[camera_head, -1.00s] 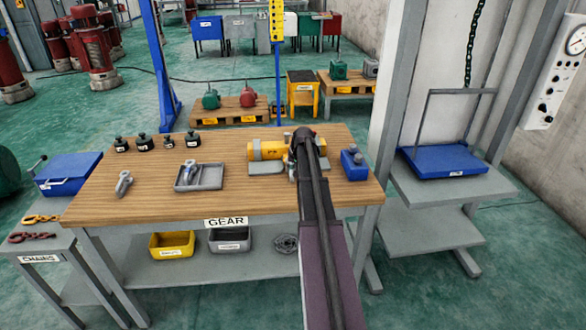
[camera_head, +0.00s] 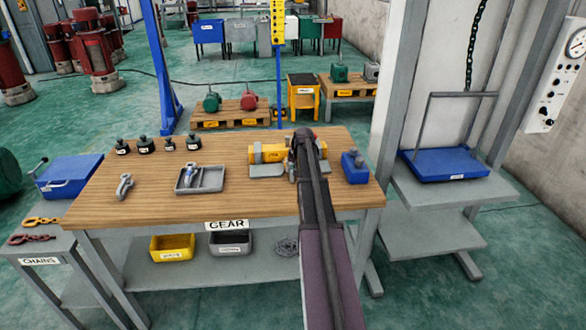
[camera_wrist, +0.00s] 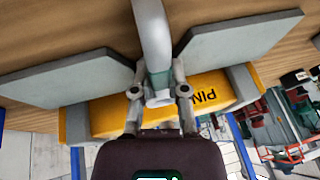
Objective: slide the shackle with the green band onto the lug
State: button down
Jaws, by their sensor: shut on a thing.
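The shackle with the green band (camera_wrist: 152,38) is held in my gripper (camera_wrist: 159,89) in the wrist view. Its pale grey body runs up out of the top edge, and the green band lies between the two fingers. My gripper is shut on it, just in front of a yellow cylinder lettered "PIN" (camera_wrist: 205,96). The cylinder also shows on the workbench in the head view (camera_head: 266,153). There my arm hides the gripper and the held shackle. I cannot make out the lug in either view, nor whether the shackle touches it.
Grey plates (camera_wrist: 70,80) flank the shackle in the wrist view. On the wooden bench (camera_head: 235,205) are a loose shackle (camera_head: 124,186), a grey tray (camera_head: 211,183) holding a blue-banded shackle, several black weights and a blue block (camera_head: 354,169). The bench's front middle is clear.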

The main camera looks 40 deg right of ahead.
jog(key=shift+w+d, duration=0.2)
jog(key=shift+w, duration=0.15)
jog(key=c, duration=0.6)
grip_release()
